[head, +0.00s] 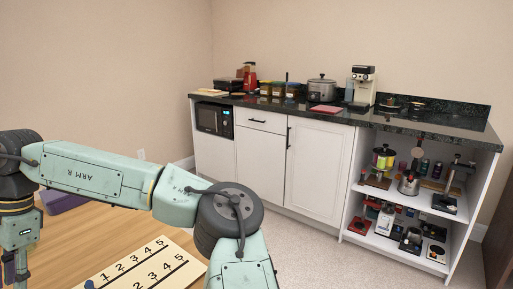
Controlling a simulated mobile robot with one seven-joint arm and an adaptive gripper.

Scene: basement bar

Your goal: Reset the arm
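My arm reaches across the lower left of the head view, pale green with dark joints. It runs from the left edge to a round dark joint and then bends down out of the bottom of the picture. My gripper is outside the frame, so its state and anything it holds are hidden.
A wooden table (75,236) lies below my arm, with a numbered board (140,265) and a purple object (66,200). Beyond open floor (320,262) stands a white cabinet (313,170) with a dark countertop (292,108), a microwave (213,119) and open shelves (400,192) at right.

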